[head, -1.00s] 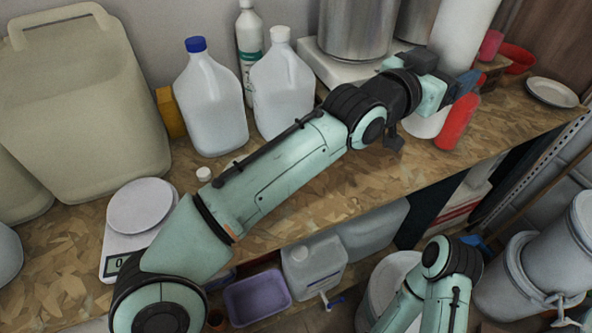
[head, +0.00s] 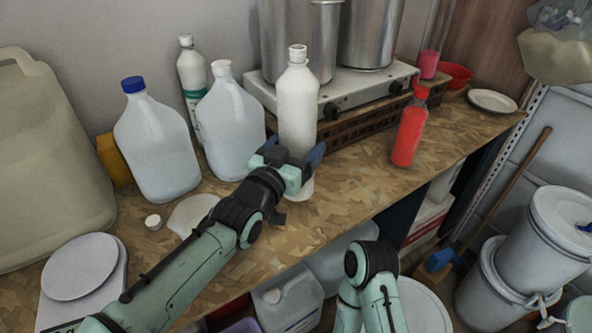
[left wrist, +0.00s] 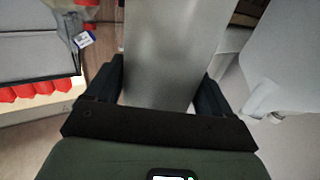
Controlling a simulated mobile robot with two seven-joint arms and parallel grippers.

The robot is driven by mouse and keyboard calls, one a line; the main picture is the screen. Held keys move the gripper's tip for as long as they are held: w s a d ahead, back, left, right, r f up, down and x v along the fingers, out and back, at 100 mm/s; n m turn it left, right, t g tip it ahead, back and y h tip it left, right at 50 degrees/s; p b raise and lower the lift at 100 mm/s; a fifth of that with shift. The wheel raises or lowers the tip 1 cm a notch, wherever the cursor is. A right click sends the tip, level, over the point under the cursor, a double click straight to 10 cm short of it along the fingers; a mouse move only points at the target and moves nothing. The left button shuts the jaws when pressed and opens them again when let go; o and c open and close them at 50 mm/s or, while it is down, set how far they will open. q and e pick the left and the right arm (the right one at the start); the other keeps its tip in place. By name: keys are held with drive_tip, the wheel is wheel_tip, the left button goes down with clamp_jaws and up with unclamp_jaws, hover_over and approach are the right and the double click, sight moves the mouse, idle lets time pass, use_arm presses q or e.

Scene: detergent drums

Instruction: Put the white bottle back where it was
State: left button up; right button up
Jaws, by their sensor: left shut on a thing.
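The white bottle (head: 297,108) stands upright in my left gripper (head: 292,172), in front of the stove's left end. The gripper is shut around its lower part; the bottle's base shows just below the fingers, over the counter. I cannot tell whether the base touches the counter. In the left wrist view the bottle (left wrist: 172,50) fills the space between the two dark fingers (left wrist: 160,100). My right arm shows at the bottom of the head view, but its gripper does not show.
A red bottle (head: 409,130) stands to the right on the wooden counter (head: 350,185). Clear jugs (head: 158,145) (head: 232,120) and a green-labelled bottle (head: 192,85) stand left. The stove (head: 355,95) with metal pots is behind. Counter between white and red bottles is clear.

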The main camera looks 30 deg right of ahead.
use_arm(q)
drive_tip(key=shift+f+b, duration=0.4)
drive_tip(key=shift+f, duration=1.85)
drive_tip(key=shift+f, duration=0.2)
drive_tip(key=o, duration=0.8)
drive_tip(key=shift+f, duration=0.2)
drive_tip(key=shift+o, duration=1)
drive_tip(key=shift+r, duration=0.25)
drive_tip(key=b+v, duration=0.1)
drive_tip(key=v, duration=0.6)
drive_tip(key=shift+s+a, duration=0.2)
drive_tip(key=shift+a, duration=0.05)
